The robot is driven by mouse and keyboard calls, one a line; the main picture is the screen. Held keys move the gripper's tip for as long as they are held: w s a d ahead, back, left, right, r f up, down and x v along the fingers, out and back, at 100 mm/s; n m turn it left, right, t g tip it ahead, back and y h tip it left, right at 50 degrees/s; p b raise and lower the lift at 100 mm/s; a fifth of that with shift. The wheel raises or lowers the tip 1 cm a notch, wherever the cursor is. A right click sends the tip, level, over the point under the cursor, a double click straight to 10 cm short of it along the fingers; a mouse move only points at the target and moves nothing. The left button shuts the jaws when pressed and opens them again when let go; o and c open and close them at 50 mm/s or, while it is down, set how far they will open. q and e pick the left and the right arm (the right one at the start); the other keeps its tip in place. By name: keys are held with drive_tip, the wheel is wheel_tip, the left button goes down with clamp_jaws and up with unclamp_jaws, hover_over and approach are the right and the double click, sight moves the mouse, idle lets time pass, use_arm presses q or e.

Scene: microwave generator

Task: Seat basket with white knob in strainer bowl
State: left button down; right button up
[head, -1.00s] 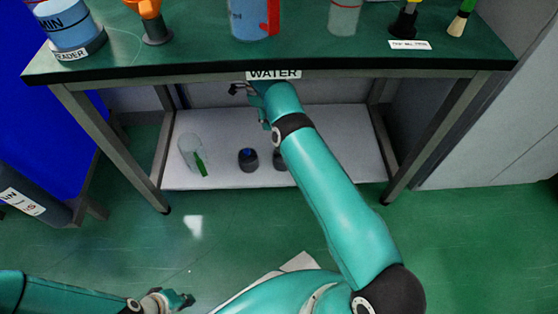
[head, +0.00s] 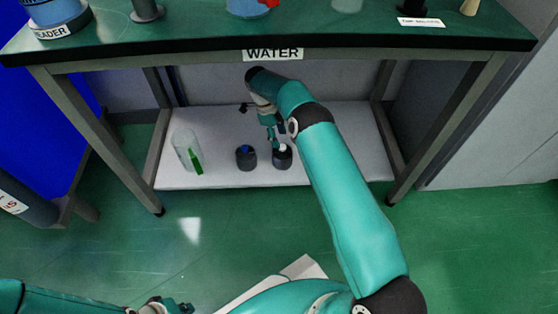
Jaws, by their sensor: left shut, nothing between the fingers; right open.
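A dark round basket with a white knob (head: 282,157) stands on the white lower shelf under the bench. My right gripper (head: 262,126) is open, reaching under the bench top. One finger points left and the other points down close to the white knob; I cannot tell whether it touches. A similar dark basket with a blue knob (head: 246,159) stands just left of it. My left gripper (head: 177,306) is shut and empty, low at the bottom edge, far from the shelf. I cannot make out the strainer bowl in this view.
A clear cylinder with a green strip (head: 184,150) stands at the left of the lower shelf (head: 330,165). The bench top (head: 200,35) with its WATER label overhangs the shelf. Metal legs stand at both sides. The right part of the shelf is bare.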

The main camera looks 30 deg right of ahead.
drive_tip(key=b+x, duration=0.2)
drive_tip(key=x, duration=0.3)
drive_tip(key=shift+s+f, duration=0.1)
drive_tip(key=shift+f, duration=0.3)
clamp_jaws()
